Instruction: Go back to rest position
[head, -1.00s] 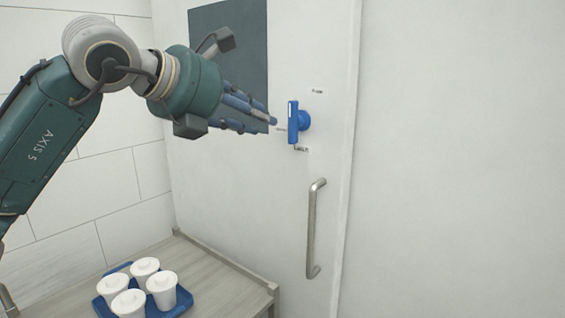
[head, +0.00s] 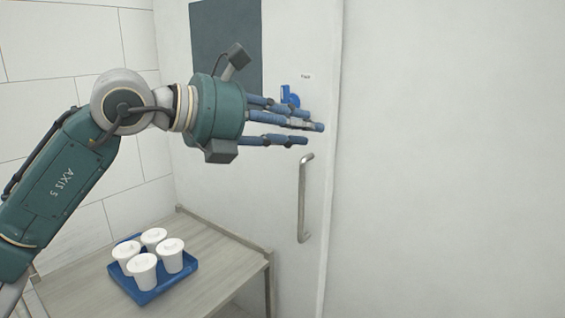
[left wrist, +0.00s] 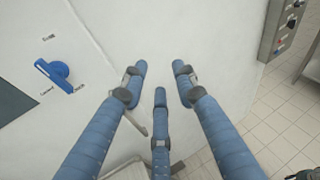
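My left gripper (head: 312,133) reaches in from the left in the head view, its blue fingers stretched toward the right in front of the white door panel. In the left wrist view the three fingers (left wrist: 159,72) are spread with nothing between them, so it is open and empty. The blue rotary handle (head: 290,96) on the panel is partly hidden behind the fingers in the head view. In the left wrist view the handle (left wrist: 56,73) shows whole at the left, clear of the fingers. My right gripper is in neither view.
A metal door handle (head: 303,198) stands out below the gripper. A blue tray (head: 178,279) with several white cups (head: 143,270) sits on a wooden table (head: 225,262) at lower left. A control panel (left wrist: 284,25) shows at upper right in the left wrist view. The right wall is bare.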

